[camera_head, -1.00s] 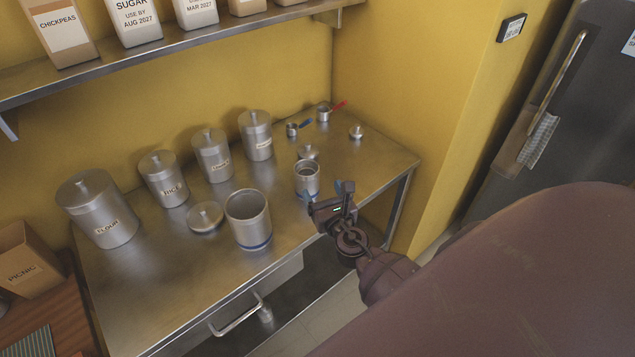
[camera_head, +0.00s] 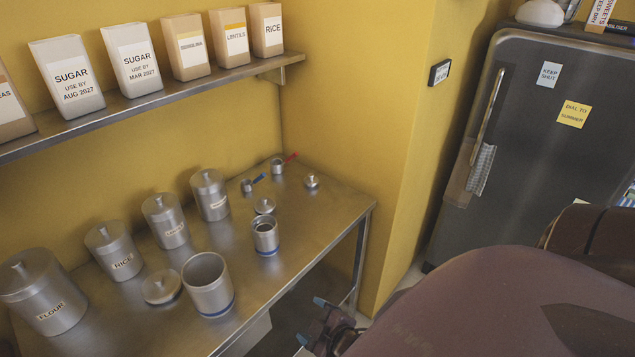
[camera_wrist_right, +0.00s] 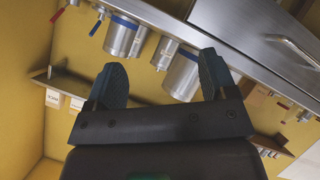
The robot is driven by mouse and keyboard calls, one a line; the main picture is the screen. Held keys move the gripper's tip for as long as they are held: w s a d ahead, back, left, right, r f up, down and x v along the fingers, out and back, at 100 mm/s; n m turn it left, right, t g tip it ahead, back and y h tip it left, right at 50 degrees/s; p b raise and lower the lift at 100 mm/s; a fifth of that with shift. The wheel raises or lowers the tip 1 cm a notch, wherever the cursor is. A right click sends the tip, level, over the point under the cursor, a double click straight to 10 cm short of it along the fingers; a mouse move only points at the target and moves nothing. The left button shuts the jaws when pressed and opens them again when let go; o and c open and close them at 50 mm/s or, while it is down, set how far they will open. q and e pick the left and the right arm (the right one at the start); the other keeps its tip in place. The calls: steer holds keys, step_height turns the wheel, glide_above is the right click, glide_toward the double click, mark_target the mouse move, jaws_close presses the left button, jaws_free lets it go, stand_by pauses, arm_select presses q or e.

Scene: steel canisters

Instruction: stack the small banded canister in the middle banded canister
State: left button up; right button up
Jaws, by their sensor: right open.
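Two open steel canisters with blue bands near the base stand on the steel counter. The larger one (camera_head: 208,290) is nearer the front; the smaller one (camera_head: 266,240) is behind it to the right. An inner rim shows in the smaller one's mouth; I cannot tell whether another canister sits in it. Both also show upside down in the right wrist view, the smaller (camera_wrist_right: 120,38) at upper left and the larger (camera_wrist_right: 182,76) between the fingers. My right gripper (camera_head: 312,322) is open and empty, off the counter's front edge; its spread fingers (camera_wrist_right: 161,76) frame the wrist view. My left gripper is not in view.
Lidded labelled canisters, including flour (camera_head: 42,295) and rice (camera_head: 114,252), line the counter's back. Loose lids (camera_head: 161,287) (camera_head: 264,206) (camera_head: 312,182) and measuring cups (camera_head: 277,166) (camera_head: 247,186) lie around. A shelf (camera_head: 150,103) overhangs. The counter's right front (camera_head: 320,220) is clear.

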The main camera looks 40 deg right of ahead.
steer(key=s+m, duration=0.1)
steer(key=m, duration=0.1)
steer(key=s+a+m+y, duration=0.1)
steer(key=s+a+m, duration=0.1)
steer(key=m, duration=0.1)
steer(key=shift+f+m+g, duration=0.25)
steer(key=shift+m+g, duration=0.05)
